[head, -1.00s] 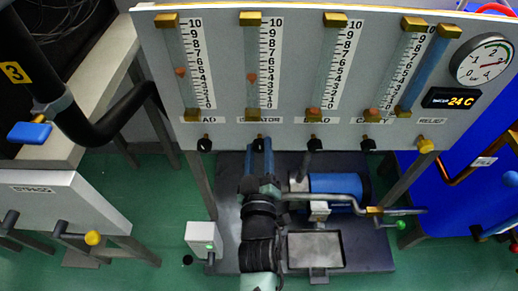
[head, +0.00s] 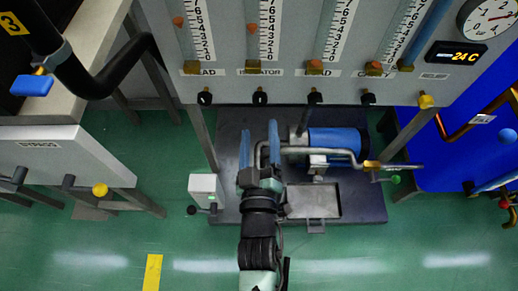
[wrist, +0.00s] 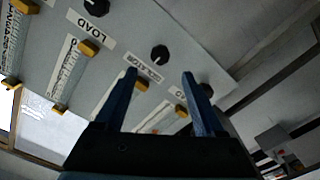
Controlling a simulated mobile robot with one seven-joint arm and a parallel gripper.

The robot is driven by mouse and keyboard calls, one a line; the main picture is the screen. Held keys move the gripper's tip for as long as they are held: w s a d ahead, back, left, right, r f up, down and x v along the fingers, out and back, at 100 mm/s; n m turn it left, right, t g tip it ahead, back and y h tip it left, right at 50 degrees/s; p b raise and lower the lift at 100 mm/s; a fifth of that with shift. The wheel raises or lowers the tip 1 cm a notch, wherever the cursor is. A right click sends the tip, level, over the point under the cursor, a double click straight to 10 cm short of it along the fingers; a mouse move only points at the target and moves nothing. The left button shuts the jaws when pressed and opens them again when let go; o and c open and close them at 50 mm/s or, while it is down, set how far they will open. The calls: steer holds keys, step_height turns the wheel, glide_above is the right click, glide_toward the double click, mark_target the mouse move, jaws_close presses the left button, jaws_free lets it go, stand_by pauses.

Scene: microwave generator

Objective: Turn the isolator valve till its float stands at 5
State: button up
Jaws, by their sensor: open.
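The isolator valve is a black knob (head: 260,98) under the ISOLATOR label (head: 262,72) on the grey panel. Above it, the isolator's orange float (head: 252,28) stands at about 4 in its tube; the top of the scale is out of view. My gripper (head: 259,130) is open and empty, just below the knob in the head view and apart from it. In the wrist view the isolator knob (wrist: 160,52) shows beyond and between my open fingertips (wrist: 159,78). No contact shows.
Black LOAD knobs (head: 205,98) (head: 314,96) flank the isolator knob. The CAVITY knob (head: 367,98) and yellow RELIEF knob (head: 426,101) are farther right. A blue motor and pipe (head: 335,141) stand below. Green floor (head: 200,250) in front is clear.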

steer(key=shift+s+p, duration=0.3)
steer(key=shift+s, duration=1.95)
steer(key=shift+w, duration=0.1)
steer(key=w+d+r+m+t+h, duration=0.15)
steer(key=w+r, duration=0.35)
steer(key=r, duration=0.9)
steer(key=w+r+m+t, duration=0.3)
steer(key=w+r, duration=0.1)
steer(key=r, duration=1)
steer(key=s+a+r+m+t+y, duration=0.15)
steer(key=s+r, duration=0.35)
steer(key=r, duration=0.8)
steer(key=s+r+m+t, duration=0.1)
steer(key=s+r+t, duration=0.3)
steer(key=r, duration=1)
step_height(320, 180, up, 32)
steer(key=s+p, duration=0.1)
steer(key=p, duration=3)
steer(key=shift+g+p, duration=0.3)
steer(key=shift+f, duration=0.2)
